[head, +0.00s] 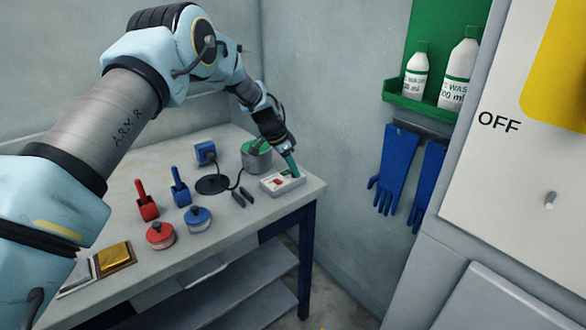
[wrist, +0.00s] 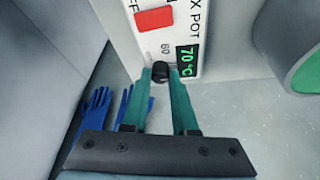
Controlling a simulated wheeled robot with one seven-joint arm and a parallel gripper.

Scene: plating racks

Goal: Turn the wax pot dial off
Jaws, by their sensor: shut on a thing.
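The wax pot control box (head: 268,187) is a pale box near the right end of the table. In the wrist view its face (wrist: 194,40) carries "X POT" lettering, a "60" mark, a red block (wrist: 155,20) and a green display (wrist: 187,60) reading 70 °C. The small black dial (wrist: 160,72) sits between the green fingertips of my gripper (head: 294,172), which are shut on it. Its pointer direction cannot be made out. The wax pot (head: 257,155), grey with a green top, stands just behind the box.
Red and blue scoops (head: 147,204) and two round lidded containers (head: 160,236) stand on the table (head: 215,230). A blue plug-like block (head: 205,152) and black cord lie near the pot. Blue gloves (head: 397,180) hang on the wall; a large "OFF" panel (head: 520,190) stands at right.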

